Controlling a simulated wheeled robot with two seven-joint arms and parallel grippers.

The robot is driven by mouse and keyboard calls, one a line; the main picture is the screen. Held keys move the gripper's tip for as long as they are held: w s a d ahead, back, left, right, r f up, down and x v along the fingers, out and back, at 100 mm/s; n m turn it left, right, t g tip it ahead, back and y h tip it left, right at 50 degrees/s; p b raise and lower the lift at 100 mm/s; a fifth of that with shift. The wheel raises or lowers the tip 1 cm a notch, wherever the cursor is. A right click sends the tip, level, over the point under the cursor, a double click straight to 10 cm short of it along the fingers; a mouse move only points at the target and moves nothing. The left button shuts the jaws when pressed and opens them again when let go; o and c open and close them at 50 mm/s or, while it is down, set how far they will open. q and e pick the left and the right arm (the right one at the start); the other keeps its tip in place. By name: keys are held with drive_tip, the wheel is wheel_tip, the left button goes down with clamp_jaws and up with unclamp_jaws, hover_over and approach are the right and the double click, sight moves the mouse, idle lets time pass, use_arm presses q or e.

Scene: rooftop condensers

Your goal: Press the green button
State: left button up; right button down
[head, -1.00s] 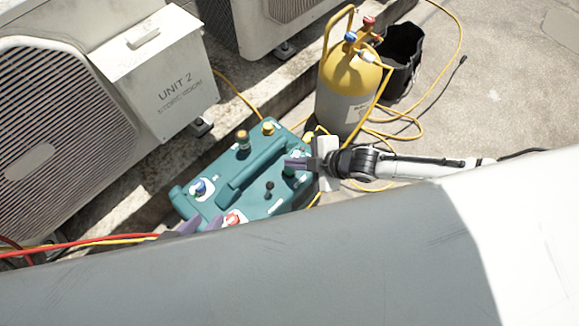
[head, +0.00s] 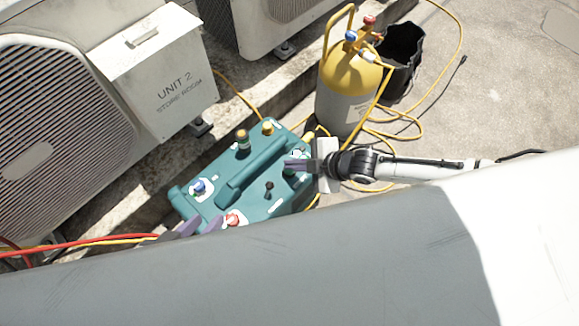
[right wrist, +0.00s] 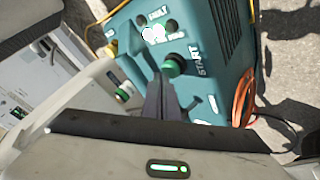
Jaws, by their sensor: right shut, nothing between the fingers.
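The teal machine (head: 228,208) sits on the ground with several knobs and buttons on its top. In the right wrist view its green button (right wrist: 173,66) is beside the word START. In the head view the green button (head: 290,171) is mostly hidden by my right gripper (head: 288,164). This gripper is shut and empty, and in the right wrist view its fingertips (right wrist: 157,82) are right beside the button; I cannot tell whether they touch it. My left gripper (head: 201,227) shows two purple fingertips apart at the machine's near edge, partly hidden by my own body.
The machine also carries a blue knob (head: 198,187), a red button (head: 232,219), a yellow knob (head: 268,127) and a raised handle (head: 245,175). A yellow-topped cylinder (head: 345,95) with hoses stands behind, near a black bucket (head: 402,60). A UNIT 2 box (head: 160,75) is at left.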

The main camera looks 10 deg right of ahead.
drive_tip(key=shift+f+b, duration=0.8)
drive_tip(key=shift+f, duration=0.15)
idle(0.5)
drive_tip(key=shift+r+p, duration=1.25)
drive_tip(key=shift+p, duration=0.1)
drive_tip(key=shift+r, duration=0.15)
wheel_tip(320, 180, up, 5)
drive_tip(key=p, duration=0.5)
